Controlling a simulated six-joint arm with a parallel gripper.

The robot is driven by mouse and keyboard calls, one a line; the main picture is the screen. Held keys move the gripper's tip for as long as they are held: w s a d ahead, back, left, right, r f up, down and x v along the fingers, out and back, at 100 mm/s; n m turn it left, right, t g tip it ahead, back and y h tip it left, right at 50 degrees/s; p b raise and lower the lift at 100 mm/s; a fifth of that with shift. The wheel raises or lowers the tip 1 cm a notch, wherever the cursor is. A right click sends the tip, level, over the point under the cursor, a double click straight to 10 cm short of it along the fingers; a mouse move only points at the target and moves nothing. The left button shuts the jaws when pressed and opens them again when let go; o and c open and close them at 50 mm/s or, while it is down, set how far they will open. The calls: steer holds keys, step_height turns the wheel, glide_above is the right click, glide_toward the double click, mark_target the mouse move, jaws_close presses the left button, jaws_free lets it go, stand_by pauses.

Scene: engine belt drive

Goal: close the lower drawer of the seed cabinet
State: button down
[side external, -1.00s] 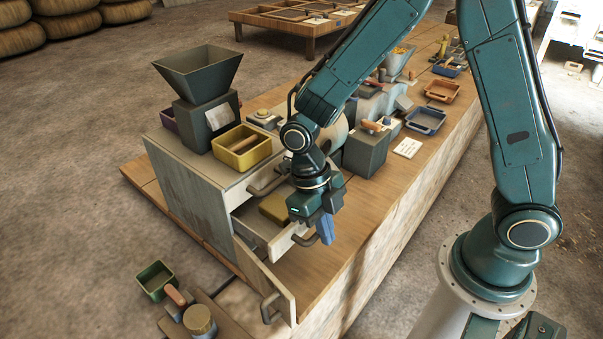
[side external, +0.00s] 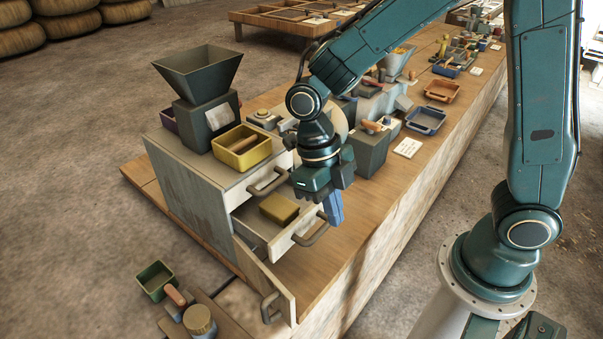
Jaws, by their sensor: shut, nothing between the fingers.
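The grey seed cabinet (side external: 190,190) stands at the left end of the workbench. Its lower drawer (side external: 283,241) is pulled out, with a yellow block-like item (side external: 279,209) inside and a curved dark handle (side external: 311,234) on its front. Above it, the upper drawer's handle (side external: 267,184) shows, and that drawer looks shut. My gripper (side external: 334,210) points down with its blue fingers shut and empty. It is just right of the lower drawer's handle in the picture; I cannot tell whether it touches it. My wrist hides part of the cabinet's right side.
A hinged door (side external: 262,275) with a handle stands open below the drawer. A hopper (side external: 200,75) and a yellow tray (side external: 241,147) sit on the cabinet top. A grey block-shaped machine (side external: 371,150) stands behind my gripper. The bench top right of the drawer is clear.

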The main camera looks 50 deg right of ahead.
steer(key=shift+v, duration=1.3)
steer(key=c, duration=1.5)
jaws_free()
steer(key=shift+o, duration=0.2)
steer(key=m, duration=0.5)
steer(key=shift+s+a+r+m+t, duration=0.1)
steer(key=shift+a+r+m+t, duration=0.05)
steer(key=shift+r+m+t, duration=0.15)
steer(key=r+n+t, duration=0.1)
steer(key=n, duration=0.7)
steer(key=r+n+t, duration=0.2)
steer(key=n, duration=0.5)
steer(key=s+r+n+t, duration=0.1)
steer(key=n+t, duration=0.1)
steer(key=n, duration=0.6)
steer(key=shift+a+r+n, duration=0.3)
steer(key=shift+a+r, duration=0.1)
